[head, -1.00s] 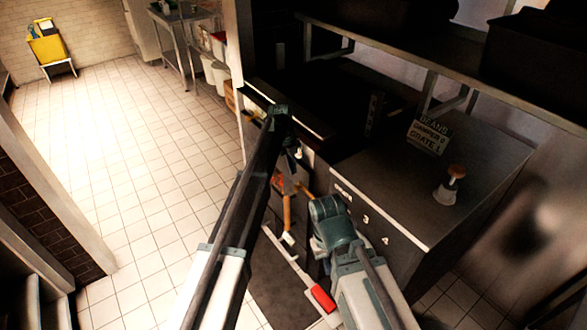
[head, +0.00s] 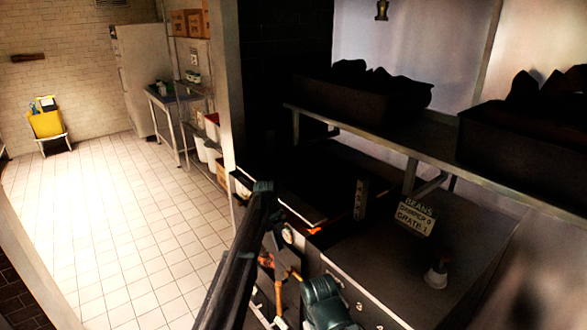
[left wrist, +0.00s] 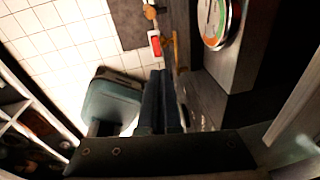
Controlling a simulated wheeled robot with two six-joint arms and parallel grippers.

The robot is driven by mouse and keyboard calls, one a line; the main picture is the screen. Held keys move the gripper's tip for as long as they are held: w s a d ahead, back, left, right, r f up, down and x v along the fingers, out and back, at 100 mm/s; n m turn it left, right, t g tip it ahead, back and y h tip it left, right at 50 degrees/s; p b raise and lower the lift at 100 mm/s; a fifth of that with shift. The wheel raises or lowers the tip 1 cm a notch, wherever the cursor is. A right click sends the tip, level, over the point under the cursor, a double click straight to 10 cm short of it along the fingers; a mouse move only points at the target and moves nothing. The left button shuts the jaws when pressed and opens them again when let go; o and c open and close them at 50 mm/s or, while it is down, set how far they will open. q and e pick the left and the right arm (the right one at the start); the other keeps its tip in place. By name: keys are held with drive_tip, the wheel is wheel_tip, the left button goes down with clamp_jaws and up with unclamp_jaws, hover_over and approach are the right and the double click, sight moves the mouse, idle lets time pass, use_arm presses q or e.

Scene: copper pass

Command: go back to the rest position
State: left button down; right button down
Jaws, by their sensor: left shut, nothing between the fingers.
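My left gripper shows in the left wrist view (left wrist: 158,75). Its two dark fingers lie side by side, shut, with nothing between them, beside the front edge of a dark counter. In the head view the dark link of my left arm rises from the bottom centre in front of the counter front. I cannot clearly make out the fingers there. A teal joint of mine shows at the bottom of the head view. No right gripper can be made out.
The dark counter (head: 375,262) is close on the right, with a "BEANS" sign (head: 416,217). A shelf with dark bins (head: 360,100) is above it. A red item (left wrist: 155,43) and a dial (left wrist: 214,22) lie beyond my fingers. Tiled floor (head: 110,210) is open on the left.

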use_arm(q)
drive_tip(key=s+d+n+y, duration=0.2)
drive_tip(key=s+n, duration=2.3)
drive_tip(key=s, duration=1.3)
drive_tip(key=shift+y, duration=0.5)
